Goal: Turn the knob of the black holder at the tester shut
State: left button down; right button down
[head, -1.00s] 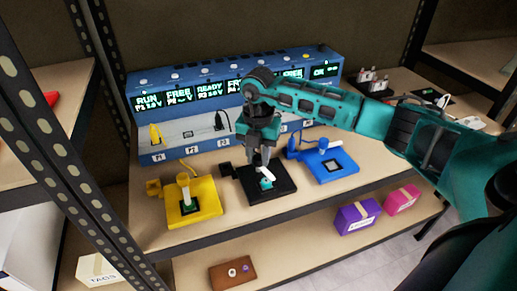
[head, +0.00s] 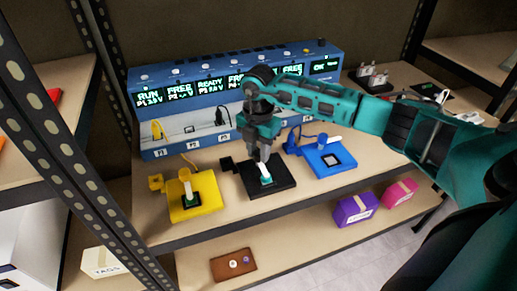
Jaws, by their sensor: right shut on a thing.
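The black holder (head: 284,187) lies on the shelf in front of the blue tester (head: 203,143), between a yellow holder and a blue holder. Its white knob (head: 264,171) points toward the front edge, nearly in line with the holder. A small teal piece shows at the knob's near end. My right gripper (head: 262,158) points down from above and is shut on the knob; its fingers hide the knob's far end. My left gripper is not in view.
Purple (head: 356,209) and pink (head: 400,193) boxes and a brown block (head: 233,264) lie on the lower shelf. A metal post rises at left.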

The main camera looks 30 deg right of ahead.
aim_at(258, 152)
jog(key=c, duration=0.8)
grip_release()
jog(key=shift+r, duration=0.1)
notch_tip(258, 152, up, 13)
jog(key=shift+f, duration=0.1)
